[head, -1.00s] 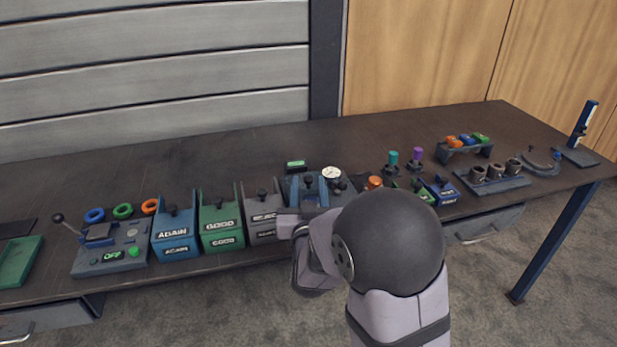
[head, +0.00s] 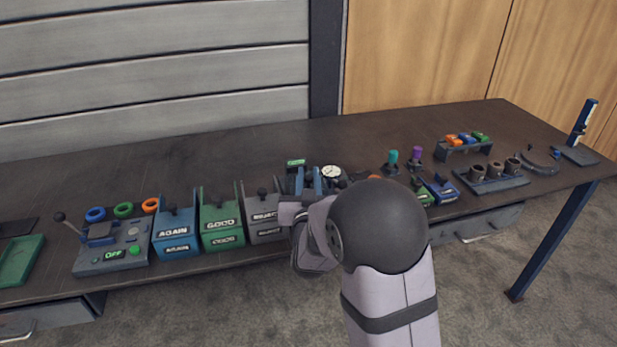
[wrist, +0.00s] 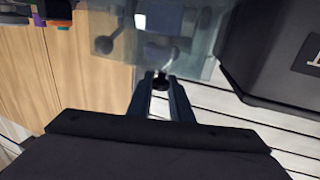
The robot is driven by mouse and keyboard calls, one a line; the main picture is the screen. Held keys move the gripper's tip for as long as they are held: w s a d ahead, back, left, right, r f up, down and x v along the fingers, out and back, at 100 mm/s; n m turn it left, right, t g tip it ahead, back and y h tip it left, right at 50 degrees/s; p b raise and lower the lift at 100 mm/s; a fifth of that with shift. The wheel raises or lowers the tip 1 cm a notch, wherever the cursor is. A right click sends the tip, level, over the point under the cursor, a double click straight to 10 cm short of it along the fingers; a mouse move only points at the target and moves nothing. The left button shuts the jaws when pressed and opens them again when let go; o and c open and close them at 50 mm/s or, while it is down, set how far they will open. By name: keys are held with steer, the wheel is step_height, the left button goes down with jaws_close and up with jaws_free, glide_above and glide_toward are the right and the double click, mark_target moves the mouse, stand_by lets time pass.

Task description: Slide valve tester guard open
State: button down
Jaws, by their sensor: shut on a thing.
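The valve tester (head: 291,184) stands near the middle of the bench, mostly hidden behind my arm. Its small green display (head: 296,163) and round white gauge (head: 331,172) show at its back. The guard (wrist: 185,42) is a clear, see-through cover in the wrist view, with a dark knob (wrist: 161,82) at its edge. My gripper (wrist: 160,84) is shut on this knob, with one finger on each side. In the head view my gripper (head: 309,181) is over the tester. How far the guard has slid cannot be told.
A grey bin (head: 263,233) stands close to the left of the tester, with a green bin (head: 221,240) and blue AGAIN bin (head: 177,245) beyond. Blue and green small boxes (head: 441,190) stand to the right. The bench behind the tester is clear.

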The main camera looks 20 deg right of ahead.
steer(key=shift+w+b, duration=0.4)
steer(key=shift+w, duration=1.8)
steer(key=c, duration=1.6)
jaws_free()
steer(key=shift+s, duration=0.1)
steer(key=shift+b+v, duration=0.55)
steer(key=shift+v, duration=3.05)
steer(key=shift+r, duration=0.1)
